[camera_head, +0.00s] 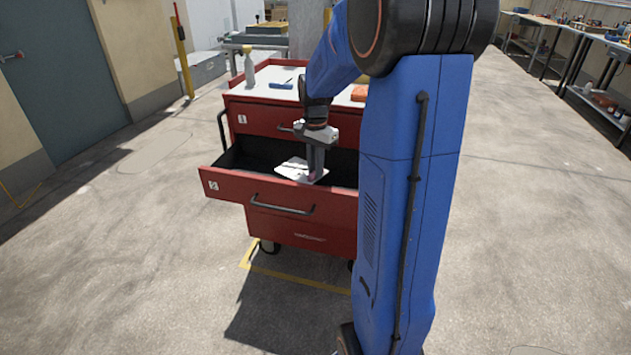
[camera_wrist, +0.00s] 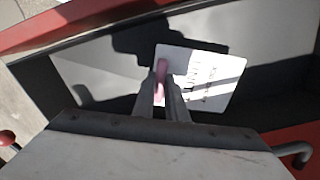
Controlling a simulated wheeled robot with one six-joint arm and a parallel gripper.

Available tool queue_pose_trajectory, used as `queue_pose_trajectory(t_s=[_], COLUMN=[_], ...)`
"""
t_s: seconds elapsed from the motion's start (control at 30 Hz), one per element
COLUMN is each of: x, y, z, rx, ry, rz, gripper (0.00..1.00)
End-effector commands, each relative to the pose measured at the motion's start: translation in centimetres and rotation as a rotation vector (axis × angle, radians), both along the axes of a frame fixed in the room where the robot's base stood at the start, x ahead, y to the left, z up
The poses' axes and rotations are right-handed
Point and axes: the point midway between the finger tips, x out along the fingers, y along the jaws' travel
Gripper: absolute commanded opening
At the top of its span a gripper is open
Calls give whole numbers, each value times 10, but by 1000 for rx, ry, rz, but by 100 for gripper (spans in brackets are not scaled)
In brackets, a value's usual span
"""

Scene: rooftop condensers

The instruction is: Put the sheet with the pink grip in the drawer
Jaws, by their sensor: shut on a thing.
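The white sheet (camera_wrist: 205,78) has a pink grip (camera_wrist: 161,67) at its left part and dark markings on its face. My gripper (camera_wrist: 163,95) is shut on the pink grip. In the head view the sheet (camera_head: 297,170) is at the opening of the pulled-out red drawer (camera_head: 228,185), with my gripper (camera_head: 314,176) above it. The drawer's dark inside (camera_wrist: 110,80) shows around the sheet in the wrist view. I cannot tell whether the sheet touches the drawer floor. Part of the drawer is hidden behind my arm.
The red cart's white top (camera_head: 258,87) carries a spray bottle (camera_head: 249,64), a blue item (camera_head: 281,86) and an orange item (camera_head: 359,93). A side handle (camera_head: 221,130) sticks out at the left. Workbenches (camera_head: 600,80) stand at the far right. The floor around is clear.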

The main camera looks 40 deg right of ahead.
Motion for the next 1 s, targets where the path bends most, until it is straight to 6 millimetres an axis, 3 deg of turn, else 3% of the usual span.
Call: queue_pose_trajectory(t_s=[0.27,0.5,0.9,0.93,1.0], x=[0,0,0,0,0], y=[0,0,0,0,0], z=[-18,-46,-51,-51,-51], rx=[0,1,0,0,0], ry=[0,1,0,0,0], rz=[0,0,0,0,0], gripper=[0,0,0,17,31])
